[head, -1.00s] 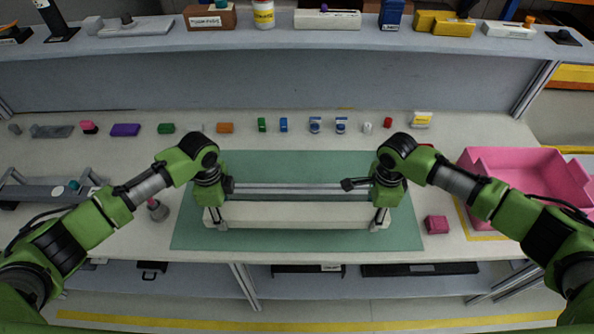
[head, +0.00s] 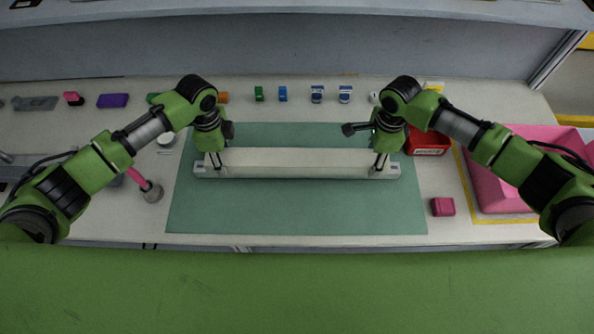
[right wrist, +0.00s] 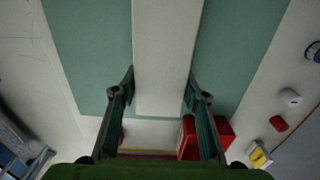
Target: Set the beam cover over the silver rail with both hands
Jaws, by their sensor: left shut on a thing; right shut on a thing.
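The beam cover (head: 297,162) is a long white bar, lying level left to right across the green mat (head: 297,212). My left gripper (head: 216,165) is shut on its left end and my right gripper (head: 379,166) on its right end. In the right wrist view the cover (right wrist: 166,55) runs away from me between the fingers of my right gripper (right wrist: 164,92).
A red box (head: 428,143) stands close to the right of my right gripper. A pink block (head: 443,206) and a pink bin (head: 492,190) are further right. Several small items line the back. The mat's front is clear.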

